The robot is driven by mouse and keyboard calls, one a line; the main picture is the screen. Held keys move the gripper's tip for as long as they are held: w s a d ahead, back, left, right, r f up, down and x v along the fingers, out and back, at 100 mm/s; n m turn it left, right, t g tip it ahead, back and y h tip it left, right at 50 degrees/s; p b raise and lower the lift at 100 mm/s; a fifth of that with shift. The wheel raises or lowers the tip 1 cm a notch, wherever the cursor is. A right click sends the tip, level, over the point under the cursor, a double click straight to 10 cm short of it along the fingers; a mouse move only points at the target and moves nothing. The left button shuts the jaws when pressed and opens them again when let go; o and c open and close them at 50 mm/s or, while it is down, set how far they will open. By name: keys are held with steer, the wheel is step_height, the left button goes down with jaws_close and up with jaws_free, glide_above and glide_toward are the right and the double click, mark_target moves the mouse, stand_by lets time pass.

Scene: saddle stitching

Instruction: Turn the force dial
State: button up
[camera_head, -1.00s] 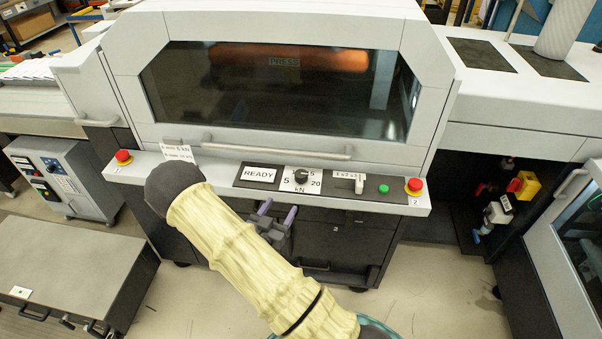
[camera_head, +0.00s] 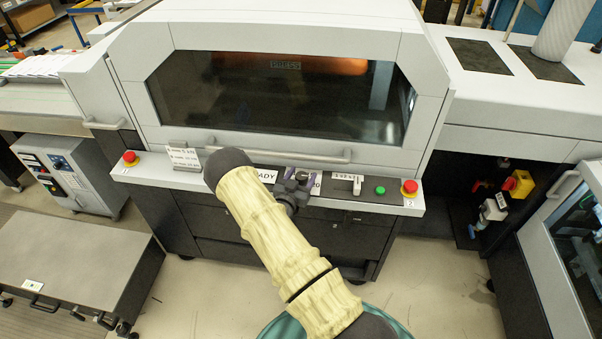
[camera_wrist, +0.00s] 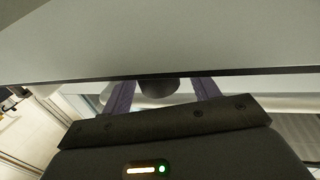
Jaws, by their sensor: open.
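The force dial (camera_head: 301,176) is a dark knob on the press's front control panel, partly hidden behind my gripper in the head view. Beside it the "20" of its label shows. In the wrist view a dark rounded knob, the dial (camera_wrist: 158,89), sits between my two purple fingers. My gripper (camera_head: 296,184) is open at the panel, with one finger on either side of the dial.
To the dial's right are a white switch (camera_head: 357,185), a green button (camera_head: 380,190) and a red emergency stop (camera_head: 409,187). Another red stop (camera_head: 130,157) is at the left end. A handle bar (camera_head: 280,151) runs above the panel. The READY sign is partly covered by my arm.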

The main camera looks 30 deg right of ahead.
steer(key=shift+w+d, duration=0.15)
steer(key=shift+d, duration=0.05)
steer(key=shift+c, duration=1)
steer(key=shift+a, duration=0.1)
steer(key=c, duration=0.8)
steer(key=shift+o, duration=0.2)
